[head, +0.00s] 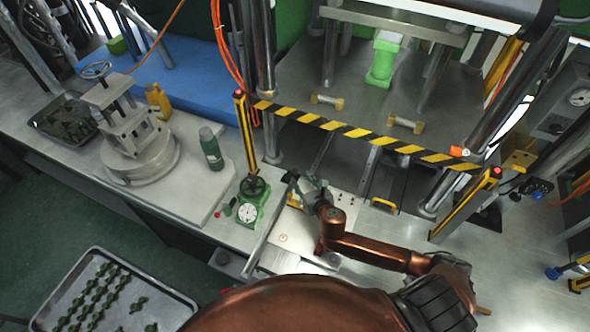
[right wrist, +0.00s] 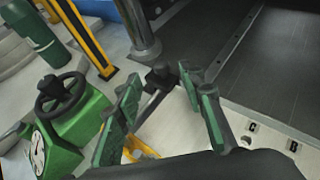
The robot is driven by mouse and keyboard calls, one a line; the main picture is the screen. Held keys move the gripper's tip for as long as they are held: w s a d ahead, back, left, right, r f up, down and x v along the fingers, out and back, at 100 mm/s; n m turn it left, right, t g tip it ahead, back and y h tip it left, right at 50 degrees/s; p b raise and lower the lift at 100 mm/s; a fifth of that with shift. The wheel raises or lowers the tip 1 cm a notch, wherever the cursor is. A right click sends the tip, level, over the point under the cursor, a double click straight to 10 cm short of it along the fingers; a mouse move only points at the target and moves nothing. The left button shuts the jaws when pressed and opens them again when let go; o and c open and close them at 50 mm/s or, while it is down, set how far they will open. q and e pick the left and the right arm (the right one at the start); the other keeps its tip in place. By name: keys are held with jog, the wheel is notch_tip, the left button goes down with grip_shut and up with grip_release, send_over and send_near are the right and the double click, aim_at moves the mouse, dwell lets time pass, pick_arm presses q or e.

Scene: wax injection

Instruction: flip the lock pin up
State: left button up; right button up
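A dark rod with a black knobbed end (right wrist: 160,78), which looks like the lock pin, shows in the right wrist view. It leans up and away between my right gripper's two green-padded fingers (right wrist: 165,112). The fingers are apart, and I cannot tell whether either touches the rod. In the head view my right gripper (head: 306,188) is over the light metal plate (head: 345,207) at the press's front. There the pin is mostly hidden by the gripper. My left gripper is not in view.
A green gauge with a black handwheel (head: 248,208) stands just left of the gripper. A yellow-black striped bar (head: 370,133) crosses the press front. A yellow handle (head: 384,203) is on the right. A green bottle (head: 211,149) stands further left. The bench at right (head: 500,260) is fairly clear.

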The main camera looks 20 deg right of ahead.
aim_at(296, 171)
jog(key=x, duration=0.4)
jog(key=shift+w+f, duration=0.15)
jog(key=shift+w, duration=0.15)
jog(key=shift+w+d+f, duration=0.1)
jog(key=shift+w+f, duration=0.05)
jog(key=shift+w, duration=0.3)
jog(key=c, duration=0.7)
grip_shut()
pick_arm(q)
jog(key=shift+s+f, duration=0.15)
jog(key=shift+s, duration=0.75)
